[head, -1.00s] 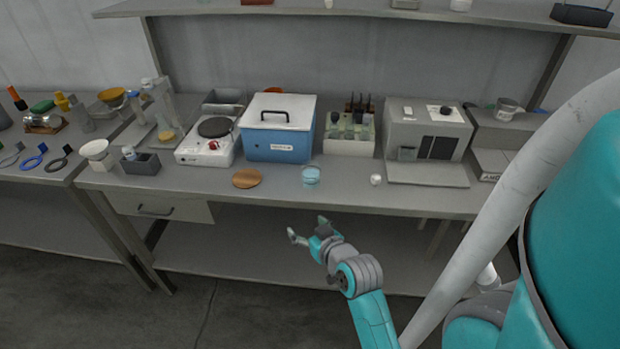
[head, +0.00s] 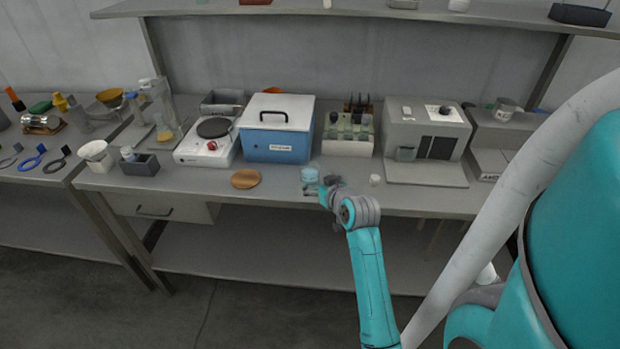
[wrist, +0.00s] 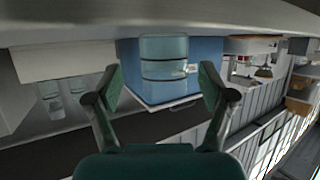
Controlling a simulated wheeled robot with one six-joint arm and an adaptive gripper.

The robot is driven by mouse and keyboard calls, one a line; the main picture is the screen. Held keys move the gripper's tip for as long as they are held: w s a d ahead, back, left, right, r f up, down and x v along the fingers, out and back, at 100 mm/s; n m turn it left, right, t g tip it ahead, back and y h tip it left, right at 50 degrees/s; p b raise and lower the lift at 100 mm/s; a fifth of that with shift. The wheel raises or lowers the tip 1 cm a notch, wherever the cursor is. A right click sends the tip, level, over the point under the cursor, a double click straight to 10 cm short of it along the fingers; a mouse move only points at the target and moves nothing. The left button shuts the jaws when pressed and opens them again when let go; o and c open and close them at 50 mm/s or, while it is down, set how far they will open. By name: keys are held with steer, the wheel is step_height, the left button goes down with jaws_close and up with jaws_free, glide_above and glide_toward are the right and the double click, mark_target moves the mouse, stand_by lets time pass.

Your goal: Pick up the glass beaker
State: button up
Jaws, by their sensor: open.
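The glass beaker (head: 310,174) is small and clear with a pale blue tint. It stands upright near the front edge of the bench, in front of the blue box. My gripper (head: 326,188) is at the bench edge, close in front of the beaker and a little to its right; it partly covers the beaker's lower part. In the wrist view, which is upside down, the beaker (wrist: 163,57) lies between the lines of my two open fingers (wrist: 162,80). No finger visibly touches it, and how far it is past the fingertips is hard to tell.
A round wooden disc (head: 246,179) lies left of the beaker, and a small white object (head: 375,179) stands to its right. The blue box (head: 275,145) and a bottle rack (head: 348,146) stand behind. A grey instrument (head: 427,135) is at the right. A shelf hangs above.

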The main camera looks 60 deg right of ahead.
mark_target(314, 180)
steer(key=x, duration=0.5)
steer(key=shift+w+a+r, duration=0.2)
steer(key=shift+c, duration=0.2)
steer(key=c, duration=1.3)
